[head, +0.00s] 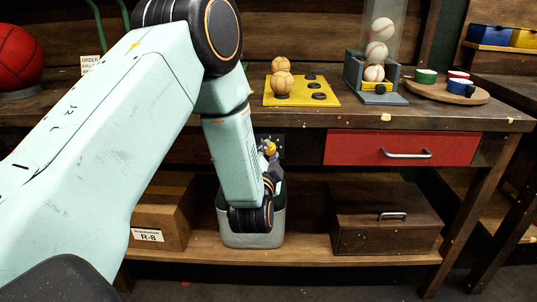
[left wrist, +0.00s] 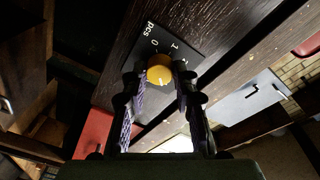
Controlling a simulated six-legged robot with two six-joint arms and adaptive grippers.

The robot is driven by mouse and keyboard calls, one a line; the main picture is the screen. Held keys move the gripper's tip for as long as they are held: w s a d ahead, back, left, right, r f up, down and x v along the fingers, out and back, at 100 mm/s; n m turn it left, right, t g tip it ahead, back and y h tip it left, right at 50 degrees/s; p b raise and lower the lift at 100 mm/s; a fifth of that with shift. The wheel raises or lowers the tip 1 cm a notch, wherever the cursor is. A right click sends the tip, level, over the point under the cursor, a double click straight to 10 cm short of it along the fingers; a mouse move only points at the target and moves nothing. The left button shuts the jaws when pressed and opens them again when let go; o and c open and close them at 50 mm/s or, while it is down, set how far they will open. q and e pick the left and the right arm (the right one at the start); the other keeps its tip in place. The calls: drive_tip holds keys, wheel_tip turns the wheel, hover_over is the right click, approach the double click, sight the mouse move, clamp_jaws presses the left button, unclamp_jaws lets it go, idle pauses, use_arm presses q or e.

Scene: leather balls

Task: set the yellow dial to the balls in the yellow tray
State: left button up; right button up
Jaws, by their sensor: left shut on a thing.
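The yellow dial (left wrist: 159,70) sits on a black panel (left wrist: 172,42) marked "pcs", with 0 and 1 readable; other marks are partly hidden. My left gripper (left wrist: 160,80) is shut on the dial, one finger on each side. In the head view the dial (head: 270,148) shows small at the bench front, beside my left arm. A pale mark shows on its face, but I cannot tell which number it points to. My right gripper is out of view.
Right of the tray stands a clear dispenser (head: 376,45) with white balls, then a round board (head: 447,94) with cups. A red drawer (head: 401,148) is in the bench front. A grey bin (head: 252,240) and a wooden box (head: 386,218) stand on the lower shelf.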

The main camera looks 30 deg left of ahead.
use_arm(q)
clamp_jaws()
drive_tip(key=shift+n, duration=0.3)
drive_tip(key=shift+n+p, duration=0.4)
drive_tip(key=shift+n, duration=0.6)
drive_tip(key=n, duration=0.5)
drive_tip(key=shift+d+n+y+p, duration=0.1)
drive_tip(key=shift+n+y+p, duration=0.2)
drive_tip(key=shift+n+p, duration=0.1)
drive_tip(key=n+y, duration=0.1)
drive_tip(key=n, duration=0.4)
drive_tip(key=shift+n, duration=0.4)
drive_tip(key=shift+n+y, duration=0.4)
drive_tip(key=shift+n, duration=2)
